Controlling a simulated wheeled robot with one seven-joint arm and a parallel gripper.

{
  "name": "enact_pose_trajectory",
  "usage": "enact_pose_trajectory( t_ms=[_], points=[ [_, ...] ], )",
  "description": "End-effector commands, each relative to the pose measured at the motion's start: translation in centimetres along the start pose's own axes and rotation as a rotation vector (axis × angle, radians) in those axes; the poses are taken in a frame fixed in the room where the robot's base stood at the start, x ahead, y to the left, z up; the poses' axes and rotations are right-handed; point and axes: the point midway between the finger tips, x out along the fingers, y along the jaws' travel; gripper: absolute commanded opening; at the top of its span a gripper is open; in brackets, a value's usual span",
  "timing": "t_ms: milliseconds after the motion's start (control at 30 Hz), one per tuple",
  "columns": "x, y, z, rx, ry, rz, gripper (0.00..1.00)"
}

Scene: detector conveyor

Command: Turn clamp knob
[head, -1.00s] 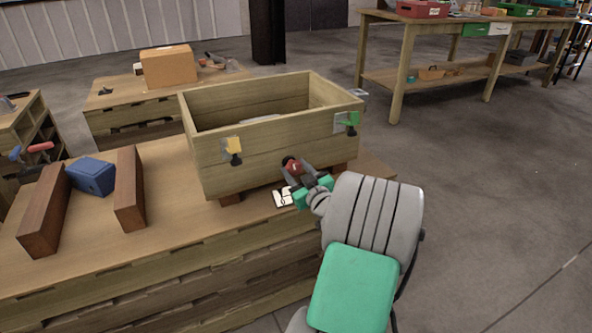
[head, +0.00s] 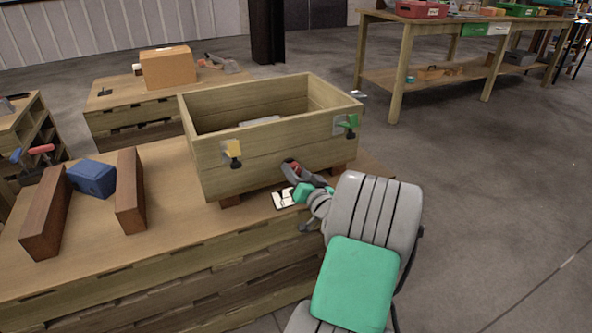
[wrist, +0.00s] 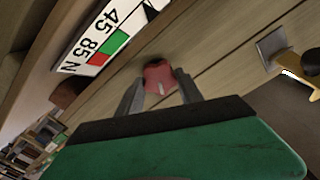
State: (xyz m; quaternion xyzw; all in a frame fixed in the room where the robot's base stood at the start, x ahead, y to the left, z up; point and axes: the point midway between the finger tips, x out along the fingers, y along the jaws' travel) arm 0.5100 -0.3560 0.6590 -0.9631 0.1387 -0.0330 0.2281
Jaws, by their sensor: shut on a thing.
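A red knob (head: 290,168) sits low on the front of the wooden box (head: 255,160), and shows in the wrist view (wrist: 159,74) with a pale mark on its face. My gripper (head: 295,174) reaches it from the lower right. In the wrist view its two grey fingers lie on either side of the knob, shut on it. The fingers partly hide the knob in the head view, and its mounting cannot be made out. A card (head: 284,199) lies below; in the wrist view a printed scale (wrist: 108,40) shows "45 85 N" with green and red fields.
A yellow clamp (head: 232,152) and a green clamp (head: 350,124) are on the box front, left and right of the knob. Two brown wooden blocks (head: 131,190) flank a blue object (head: 93,178) on the bench.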

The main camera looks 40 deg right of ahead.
Motion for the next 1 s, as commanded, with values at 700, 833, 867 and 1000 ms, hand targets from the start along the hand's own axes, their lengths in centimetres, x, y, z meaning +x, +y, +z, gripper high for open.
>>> enact_pose_trajectory(
  t_ms=[700, 833, 867, 1000],
  points=[
    [-0.04, 0.26, 0.01, 0.619, -0.001, 0.002, 0.03],
    [-0.04, 0.29, 0.06, 0.685, -0.001, 0.002, 0.03],
    [-0.04, 0.30, 0.08, 0.696, -0.001, 0.002, 0.03],
    [-0.05, 0.35, 0.16, 0.737, -0.001, 0.002, 0.03]
  ],
)
